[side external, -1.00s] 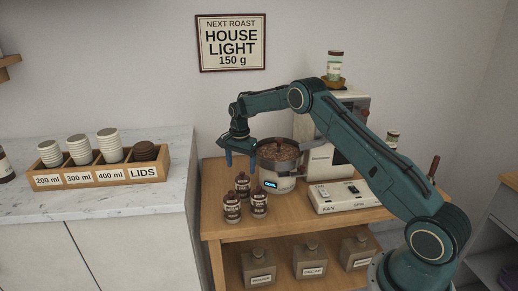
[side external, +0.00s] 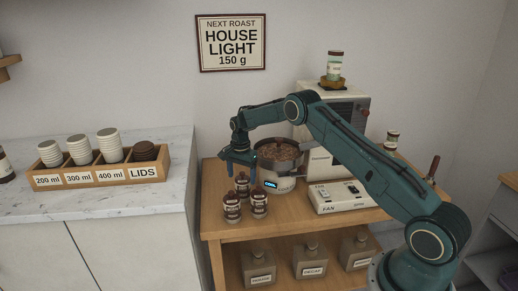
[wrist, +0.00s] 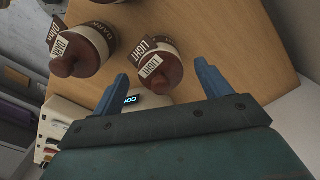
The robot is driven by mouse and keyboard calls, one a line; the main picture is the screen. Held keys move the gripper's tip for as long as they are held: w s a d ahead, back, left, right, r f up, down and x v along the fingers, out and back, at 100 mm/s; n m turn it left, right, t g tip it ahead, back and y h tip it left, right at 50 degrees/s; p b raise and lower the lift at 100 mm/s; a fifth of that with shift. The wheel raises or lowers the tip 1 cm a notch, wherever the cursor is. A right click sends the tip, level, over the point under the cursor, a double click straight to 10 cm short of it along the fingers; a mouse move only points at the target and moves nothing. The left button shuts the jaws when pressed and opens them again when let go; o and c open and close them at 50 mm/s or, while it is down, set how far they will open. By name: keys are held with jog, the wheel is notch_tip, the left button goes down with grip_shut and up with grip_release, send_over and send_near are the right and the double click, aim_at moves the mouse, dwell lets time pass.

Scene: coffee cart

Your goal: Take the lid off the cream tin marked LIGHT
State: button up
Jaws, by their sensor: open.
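The cream tin marked LIGHT (wrist: 150,66) has a brown lid (wrist: 158,74) with a round knob and LIGHT tags. The lid is on the tin. My gripper (wrist: 162,84) is open and empty, its blue fingers apart on either side of the near part of the lid, with no clear contact. In the side view my gripper (side external: 240,165) is just above the rear tin of the group (side external: 242,187), which appears to be this one; its label is too small to read there.
A tin marked DARK (wrist: 84,48) stands close beside the LIGHT tin. Two tins (side external: 232,208) (side external: 259,201) stand in front in the side view. The cooling pan of beans (side external: 284,180) is right of the tins, with a FAN switch box (side external: 340,196) beyond.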

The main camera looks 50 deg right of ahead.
aim_at(241, 173)
jog(key=c, duration=1.1)
jog(key=shift+o, duration=0.2)
notch_tip(241, 173, up, 20)
dwell(0.5)
